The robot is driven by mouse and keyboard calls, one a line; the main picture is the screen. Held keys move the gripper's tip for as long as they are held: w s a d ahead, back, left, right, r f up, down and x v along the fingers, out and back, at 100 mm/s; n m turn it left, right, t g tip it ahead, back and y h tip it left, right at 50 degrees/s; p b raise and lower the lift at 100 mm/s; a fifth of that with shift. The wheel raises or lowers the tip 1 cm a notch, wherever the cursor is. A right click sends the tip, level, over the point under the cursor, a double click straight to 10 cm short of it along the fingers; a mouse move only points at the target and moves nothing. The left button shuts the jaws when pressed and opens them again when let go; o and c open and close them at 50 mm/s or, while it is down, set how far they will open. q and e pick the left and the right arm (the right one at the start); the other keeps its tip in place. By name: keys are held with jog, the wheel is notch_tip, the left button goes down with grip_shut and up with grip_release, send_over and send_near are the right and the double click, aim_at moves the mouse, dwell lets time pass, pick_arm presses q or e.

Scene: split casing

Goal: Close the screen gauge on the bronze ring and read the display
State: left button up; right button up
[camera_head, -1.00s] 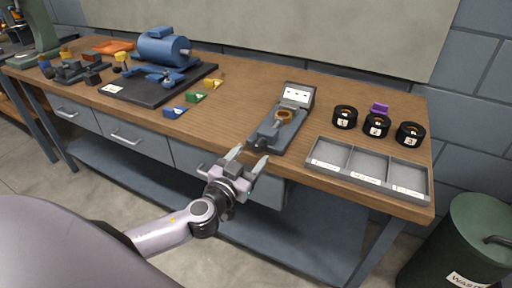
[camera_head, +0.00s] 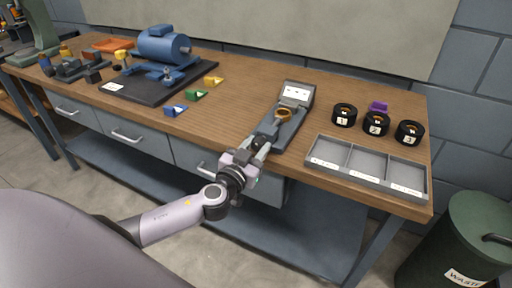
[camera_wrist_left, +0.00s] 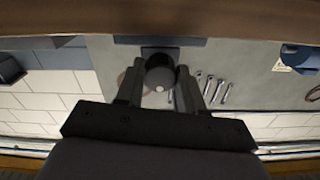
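The screen gauge (camera_head: 295,92) stands on the bench right of the middle, with its pale display panel tilted up at the back. Its dark marks are too small to read. The bronze ring (camera_head: 284,113) sits on the gauge's bed below the display. My left gripper (camera_head: 256,147) is at the gauge's front end. I cannot see whether the gauge's jaws touch the ring. My right gripper is not in view.
A grey three-part tray (camera_head: 347,178) lies at the front right edge. Coloured blocks (camera_head: 196,96) and a blue motor (camera_head: 163,46) on a dark mat are to the left.

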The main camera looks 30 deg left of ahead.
pick_arm(q)
jog(key=shift+m, duration=0.4)
jog(key=shift+m+b, duration=0.35)
jog(key=shift+m, duration=0.65)
jog(key=m, duration=0.2)
jog(key=shift+m, duration=0.3)
jog(key=m, duration=0.3)
jog(key=shift+m, duration=0.3)
jog(key=m, duration=0.3)
jog(key=shift+m, duration=0.4)
jog(key=m+p, duration=0.1)
jog(key=m, duration=0.4)
jog(key=m+p, duration=0.1)
jog(key=m, duration=0.4)
jog(key=shift+f, duration=0.1)
jog(key=shift+m, duration=0.3)
